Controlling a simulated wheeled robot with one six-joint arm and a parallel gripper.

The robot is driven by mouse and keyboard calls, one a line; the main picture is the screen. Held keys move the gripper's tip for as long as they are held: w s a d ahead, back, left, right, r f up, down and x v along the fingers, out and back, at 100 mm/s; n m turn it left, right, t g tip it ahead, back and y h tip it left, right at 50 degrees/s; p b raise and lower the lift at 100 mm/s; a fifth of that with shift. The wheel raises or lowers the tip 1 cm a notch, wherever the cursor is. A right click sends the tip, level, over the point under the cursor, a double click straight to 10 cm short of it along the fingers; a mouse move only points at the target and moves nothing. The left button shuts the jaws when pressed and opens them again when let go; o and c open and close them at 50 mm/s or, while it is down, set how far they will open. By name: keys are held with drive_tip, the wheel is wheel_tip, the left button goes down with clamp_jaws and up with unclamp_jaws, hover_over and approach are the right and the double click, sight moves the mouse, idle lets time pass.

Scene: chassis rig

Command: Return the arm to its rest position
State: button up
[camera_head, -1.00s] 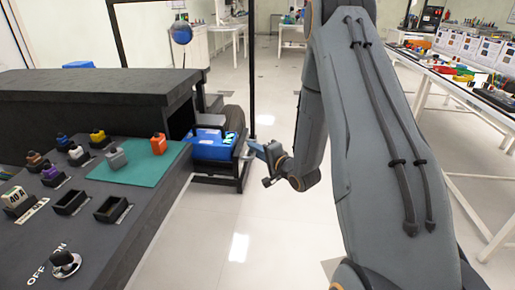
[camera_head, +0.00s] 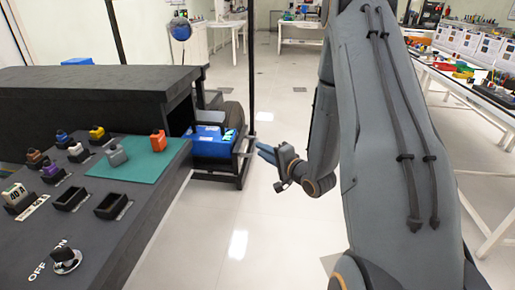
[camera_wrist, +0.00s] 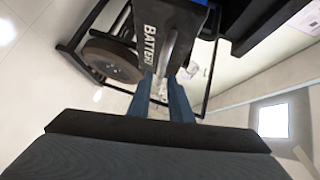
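My arm reaches down the right side of the head view, bent at the elbow. My gripper (camera_head: 265,151) is at its lower end, pointing left over the floor. In the wrist view its two blue fingers (camera_wrist: 162,88) stand a little apart, with nothing seen between them. A blue box (camera_head: 210,143) sits in the black frame to the left of the gripper. In the wrist view the dark, blue-edged battery (camera_wrist: 165,25) shows beyond the fingertips, its lettering partly cut off. The gripper is apart from the blue box in the head view.
A dark console (camera_head: 110,240) with a teal mat (camera_head: 135,172), small coloured blocks and a knob fills the left. A black frame post (camera_head: 251,70) stands near my gripper. A white table (camera_head: 480,100) with parts stands at right. The floor (camera_head: 220,235) between is clear.

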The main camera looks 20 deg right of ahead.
drive_tip(key=shift+v, duration=1.1)
drive_tip(key=s+a+r+n+g+h+p, duration=0.1)
drive_tip(key=s+a+r+n+g+p, duration=0.2)
drive_tip(key=s, duration=0.7)
drive_tip(key=s+a+r+n+g+h+p, duration=0.1)
drive_tip(key=s+a+r+n+g+p, duration=0.2)
drive_tip(key=s+r+g, duration=0.4)
drive_tip(key=s+a+r+n+g+h+p, duration=0.2)
drive_tip(key=s+n, duration=0.5)
drive_tip(key=s, duration=0.6)
wheel_tip(320, 180, up, 3)
drive_tip(key=a+g+p, duration=0.1)
drive_tip(key=a+g, duration=0.1)
drive_tip(key=g, duration=0.1)
drive_tip(key=shift+s+a+g, duration=0.3)
drive_tip(key=shift+a, duration=0.1)
